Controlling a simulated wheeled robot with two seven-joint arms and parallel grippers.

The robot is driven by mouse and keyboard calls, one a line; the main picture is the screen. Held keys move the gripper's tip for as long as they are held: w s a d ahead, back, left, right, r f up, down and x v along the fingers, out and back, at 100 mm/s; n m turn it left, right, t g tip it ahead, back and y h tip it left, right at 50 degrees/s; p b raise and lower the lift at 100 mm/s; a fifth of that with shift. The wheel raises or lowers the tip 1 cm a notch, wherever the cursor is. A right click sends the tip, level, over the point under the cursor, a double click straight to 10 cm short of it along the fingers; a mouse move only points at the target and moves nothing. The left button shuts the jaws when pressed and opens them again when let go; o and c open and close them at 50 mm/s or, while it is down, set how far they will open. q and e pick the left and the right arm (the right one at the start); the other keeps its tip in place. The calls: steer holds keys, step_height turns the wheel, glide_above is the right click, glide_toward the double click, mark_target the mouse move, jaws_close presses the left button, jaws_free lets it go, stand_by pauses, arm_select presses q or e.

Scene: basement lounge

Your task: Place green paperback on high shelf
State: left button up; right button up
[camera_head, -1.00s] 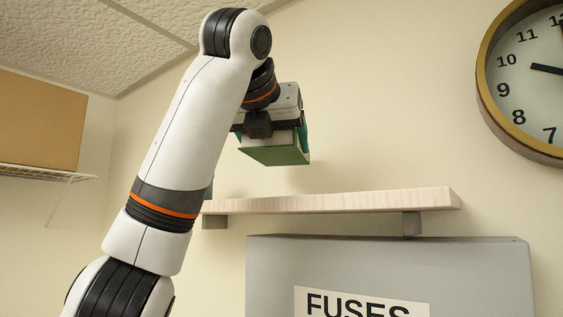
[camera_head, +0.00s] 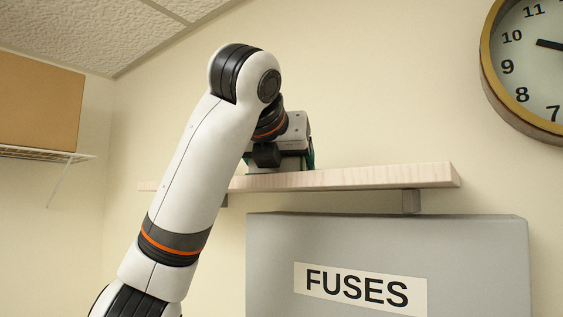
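My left gripper (camera_head: 281,160) points down at the wooden high shelf (camera_head: 400,176), at its left-middle part. My forearm covers part of the shelf on the left. My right gripper is not in view.
A grey fuse box (camera_head: 470,265) labelled FUSES is below the shelf. A round clock (camera_head: 487,75) hangs at the upper right. A cardboard box (camera_head: 40,105) sits on a wire rack (camera_head: 45,154) at the left. The shelf's right part is bare.

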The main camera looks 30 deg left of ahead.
arm_select(q)
steer(key=shift+s, duration=0.1)
steer(key=o, duration=0.6)
steer(key=shift+f, duration=0.15)
steer(key=o, duration=0.4)
steer(key=shift+o, duration=0.2)
steer(key=shift+r, duration=0.3)
steer(key=shift+s+d, duration=0.1)
steer(key=shift+s, duration=0.05)
steer(key=b+v, duration=0.4)
steer(key=v, duration=0.7)
steer(key=shift+s, duration=0.3)
